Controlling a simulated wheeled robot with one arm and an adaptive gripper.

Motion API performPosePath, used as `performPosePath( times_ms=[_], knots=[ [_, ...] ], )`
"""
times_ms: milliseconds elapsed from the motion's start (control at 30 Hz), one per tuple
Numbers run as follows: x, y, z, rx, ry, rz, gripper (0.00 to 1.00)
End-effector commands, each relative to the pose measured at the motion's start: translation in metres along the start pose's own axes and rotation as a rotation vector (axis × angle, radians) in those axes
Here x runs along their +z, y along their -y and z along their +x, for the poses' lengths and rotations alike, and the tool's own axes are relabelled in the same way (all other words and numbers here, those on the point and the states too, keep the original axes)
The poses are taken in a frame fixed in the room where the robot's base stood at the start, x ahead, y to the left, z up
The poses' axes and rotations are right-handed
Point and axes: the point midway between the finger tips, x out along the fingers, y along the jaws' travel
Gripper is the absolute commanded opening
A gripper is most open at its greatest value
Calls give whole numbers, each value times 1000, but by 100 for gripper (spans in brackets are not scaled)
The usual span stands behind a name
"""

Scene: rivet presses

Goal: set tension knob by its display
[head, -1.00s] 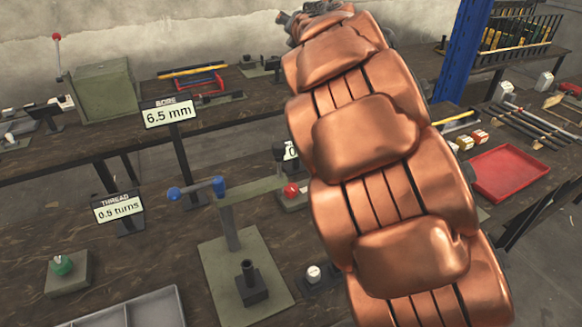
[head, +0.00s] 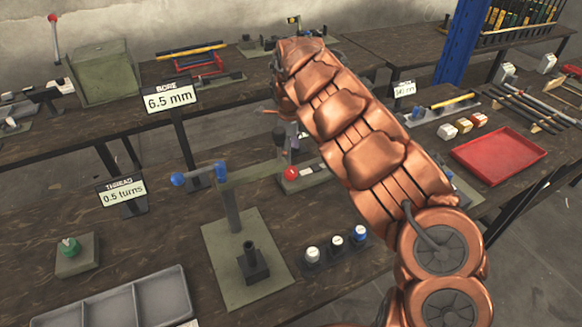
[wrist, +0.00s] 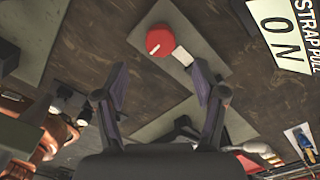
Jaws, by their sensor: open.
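A red round knob (wrist: 160,41) with a white pointer line sits on a grey plate (wrist: 205,42), with a small white block beside it. The knob also shows in the head view (head: 290,174), just left of my arm. A white display reading "STRAP PULL" and 0 N (wrist: 283,35) stands to its right in the wrist view. That display is hidden in the head view. My gripper (wrist: 160,82) is open and empty, with its fingers apart and not touching the knob. In the head view my copper arm hides most of the gripper.
A blue-ended lever on a post (head: 232,200) stands close left of the knob. Several small capped pieces (head: 336,242) stand in front. A green knob (head: 69,246), a thread display (head: 122,191) and a bore display (head: 169,98) are further left. A red tray (head: 498,155) lies right.

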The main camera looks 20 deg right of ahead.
Motion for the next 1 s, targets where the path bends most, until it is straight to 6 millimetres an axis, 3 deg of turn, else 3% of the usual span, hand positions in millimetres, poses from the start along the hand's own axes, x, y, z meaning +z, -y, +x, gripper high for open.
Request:
performPosePath(
  times_ms=[167, 600, 933, 1000],
  knots=[
    [1, 0, 11, 0, 1, -1, 70],
    [1, -1, 68, 2, 2, 2, 70],
    [2, 0, 75, -2, 4, 1, 70],
    [2, 0, 75, -2, 4, 2, 65]
  ],
)
